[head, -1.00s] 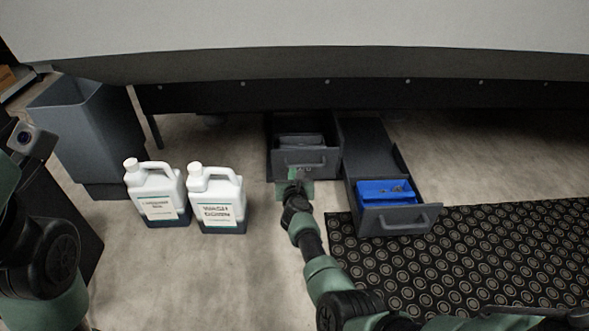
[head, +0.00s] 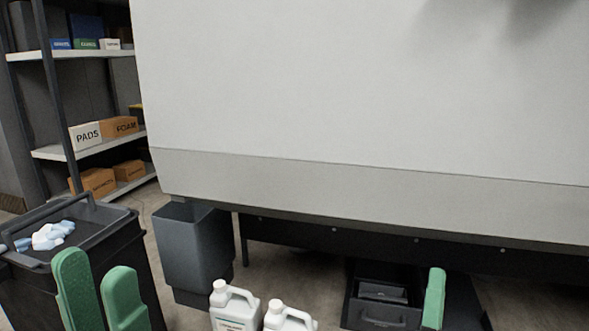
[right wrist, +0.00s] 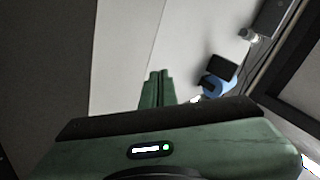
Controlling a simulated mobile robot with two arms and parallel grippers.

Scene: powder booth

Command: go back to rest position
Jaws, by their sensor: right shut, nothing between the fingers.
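My left gripper (head: 98,295) is at the lower left of the head view. Its two green fingers point up with a gap between them, and it is open and empty, in front of the black cart. My right gripper (head: 434,296) is at the lower right of the head view, in front of the open drawer area, with its green fingers pointing up. In the right wrist view its fingers (right wrist: 157,88) are together with nothing between them.
A black cart (head: 130,250) with crumpled cloths stands at the left, beside a grey bin (head: 190,250). Two white jugs (head: 232,308) (head: 287,320) stand on the floor. An open drawer (head: 383,312) is under the large pale booth (head: 350,100). A shelf (head: 85,55) holds boxes.

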